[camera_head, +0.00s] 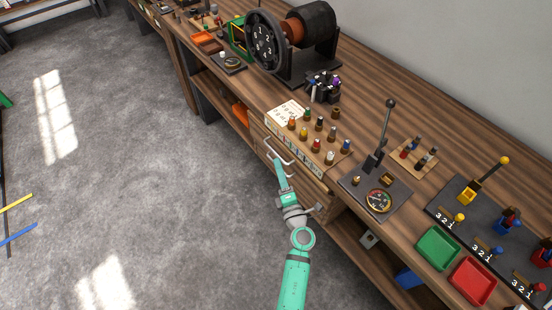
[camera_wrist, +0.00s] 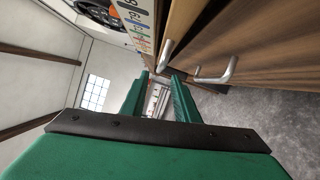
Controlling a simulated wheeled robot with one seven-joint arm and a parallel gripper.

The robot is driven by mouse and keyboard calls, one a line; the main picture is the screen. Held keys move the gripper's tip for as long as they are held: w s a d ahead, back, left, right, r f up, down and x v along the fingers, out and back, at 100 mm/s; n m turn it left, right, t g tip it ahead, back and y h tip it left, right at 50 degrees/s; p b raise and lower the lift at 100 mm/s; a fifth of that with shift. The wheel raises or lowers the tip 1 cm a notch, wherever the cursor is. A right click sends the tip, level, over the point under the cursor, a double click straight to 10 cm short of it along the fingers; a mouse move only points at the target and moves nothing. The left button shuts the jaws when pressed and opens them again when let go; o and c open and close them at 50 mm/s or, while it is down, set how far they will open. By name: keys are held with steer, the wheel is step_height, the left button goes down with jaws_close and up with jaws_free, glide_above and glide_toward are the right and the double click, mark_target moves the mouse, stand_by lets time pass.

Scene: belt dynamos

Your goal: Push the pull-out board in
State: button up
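Below the front edge of the workbench is a wooden front (camera_head: 312,186) with a silver bar handle (camera_head: 289,160); I take this area to hold the pull-out board, but how far it sticks out is unclear. My gripper (camera_head: 279,162) is green and reaches up to this handle from the front. In the wrist view two silver handles show on wooden faces, one (camera_wrist: 166,54) just beyond the fingertips and another (camera_wrist: 217,76) to the right. My gripper (camera_wrist: 160,75) has its fingers apart with nothing between them. Whether a fingertip touches a handle is hidden.
Above the handle, a rack of colored knobs (camera_head: 318,138) stands on the bench top. A dynamo with a numbered wheel (camera_head: 266,42) is behind it. A lever panel (camera_head: 376,193), a green tray (camera_head: 437,248) and a red tray (camera_head: 473,282) lie to the right. The grey floor at left is mostly clear.

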steer(key=shift+v, duration=1.4)
